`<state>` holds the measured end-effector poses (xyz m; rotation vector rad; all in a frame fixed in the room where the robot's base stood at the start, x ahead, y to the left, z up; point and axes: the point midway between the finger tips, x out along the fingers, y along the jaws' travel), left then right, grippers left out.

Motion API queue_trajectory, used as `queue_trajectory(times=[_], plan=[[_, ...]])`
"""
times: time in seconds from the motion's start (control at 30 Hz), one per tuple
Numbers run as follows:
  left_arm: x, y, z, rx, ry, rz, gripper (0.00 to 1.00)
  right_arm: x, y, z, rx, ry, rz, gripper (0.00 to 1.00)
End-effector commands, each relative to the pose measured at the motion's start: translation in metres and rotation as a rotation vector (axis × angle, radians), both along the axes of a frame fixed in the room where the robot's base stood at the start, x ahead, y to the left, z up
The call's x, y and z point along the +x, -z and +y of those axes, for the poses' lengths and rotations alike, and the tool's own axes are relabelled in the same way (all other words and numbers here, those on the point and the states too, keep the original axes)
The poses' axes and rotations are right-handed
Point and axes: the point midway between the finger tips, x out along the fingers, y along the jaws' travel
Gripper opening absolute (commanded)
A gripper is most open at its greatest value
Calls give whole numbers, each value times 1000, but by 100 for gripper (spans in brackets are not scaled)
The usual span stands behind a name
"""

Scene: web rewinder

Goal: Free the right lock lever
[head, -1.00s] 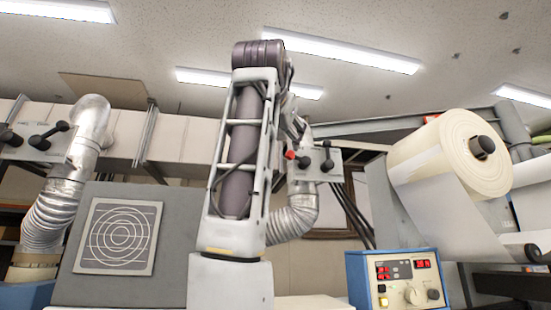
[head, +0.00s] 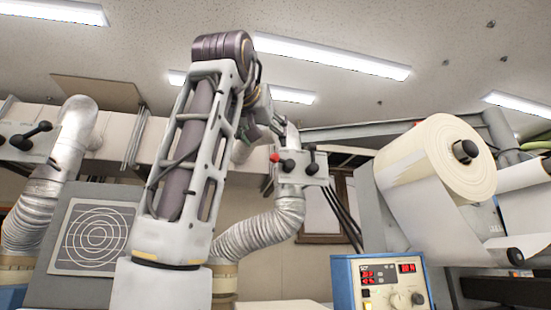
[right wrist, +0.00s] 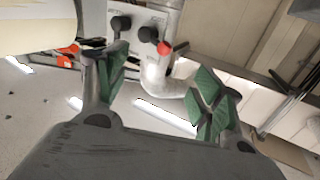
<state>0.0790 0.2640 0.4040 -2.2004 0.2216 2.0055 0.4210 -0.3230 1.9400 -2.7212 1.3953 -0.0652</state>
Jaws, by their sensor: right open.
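A pale panel (head: 301,175) at the end of a silver duct in the middle of the head view carries black knobs and a red-tipped lever (head: 275,157). It also shows in the right wrist view, with two black knobs (right wrist: 121,24) and the red tip (right wrist: 164,48). I cannot tell for sure which part is the right lock lever. My right gripper (head: 277,128) is just above and left of this panel in the head view, partly hidden by my arm. In the right wrist view the green-padded fingers (right wrist: 160,85) are spread and empty, apart from the panel. My left gripper is not seen.
A similar panel with a black lever (head: 38,130) is at the far left. A flexible silver duct (head: 262,232) hangs below the middle panel. A large paper roll (head: 440,165) and a blue control box (head: 380,280) stand to the right.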

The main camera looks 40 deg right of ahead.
Motion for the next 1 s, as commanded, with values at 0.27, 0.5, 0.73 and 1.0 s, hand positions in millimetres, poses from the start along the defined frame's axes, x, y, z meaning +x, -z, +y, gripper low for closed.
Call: queue_trajectory(times=[0.27, 0.5, 0.73, 1.0], plan=[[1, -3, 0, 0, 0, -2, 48, 6, 0, -8, 2, 0, 0, 68], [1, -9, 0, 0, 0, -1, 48, 21, 0, -27, 2, -1, 2, 68], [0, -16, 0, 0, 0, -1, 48, 38, -1, -53, 2, 0, 1, 68], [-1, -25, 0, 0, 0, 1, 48, 59, -2, -81, 1, 0, 1, 68]])
